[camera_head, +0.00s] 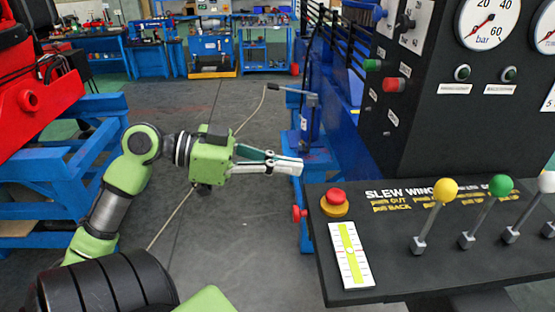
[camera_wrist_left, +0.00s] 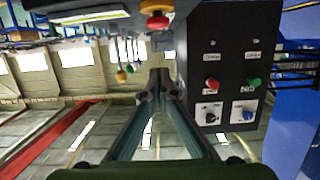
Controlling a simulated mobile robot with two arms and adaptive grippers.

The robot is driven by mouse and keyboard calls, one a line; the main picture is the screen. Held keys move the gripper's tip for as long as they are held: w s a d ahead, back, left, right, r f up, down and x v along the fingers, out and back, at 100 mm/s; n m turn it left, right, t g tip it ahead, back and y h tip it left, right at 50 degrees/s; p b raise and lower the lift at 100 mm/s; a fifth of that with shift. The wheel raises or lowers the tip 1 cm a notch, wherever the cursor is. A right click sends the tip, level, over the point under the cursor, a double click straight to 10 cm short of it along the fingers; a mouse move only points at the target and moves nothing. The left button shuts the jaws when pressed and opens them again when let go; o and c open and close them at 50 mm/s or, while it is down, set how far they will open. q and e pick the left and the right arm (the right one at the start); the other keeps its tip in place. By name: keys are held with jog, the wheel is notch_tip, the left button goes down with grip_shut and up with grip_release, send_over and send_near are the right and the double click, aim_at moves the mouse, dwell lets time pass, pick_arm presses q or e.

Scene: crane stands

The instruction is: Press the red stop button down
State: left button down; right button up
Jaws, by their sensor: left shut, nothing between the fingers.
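The red stop button (camera_head: 336,195) is a round red cap on a yellow base. It stands near the left corner of the black console (camera_head: 315,240). In the left wrist view, where the scene appears upside down, the red cap (camera_wrist_left: 157,21) is at the top centre, hanging below its yellow base. My left gripper (camera_head: 296,165) is shut and empty. In the head view its tips point right, up and left of the button and apart from it. In the wrist view the fingertips (camera_wrist_left: 160,84) come together below the button. My right gripper is not in view.
Levers with yellow (camera_head: 446,189), green (camera_head: 501,185) and white knobs stand right of the button. A white and yellow scale plate (camera_head: 349,255) lies in front of it. A black panel with gauges (camera_head: 487,20) and another red button (camera_head: 395,84) rises behind. Open floor lies left of the console.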

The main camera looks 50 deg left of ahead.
pick_arm(q)
jog(key=shift+v, duration=1.05)
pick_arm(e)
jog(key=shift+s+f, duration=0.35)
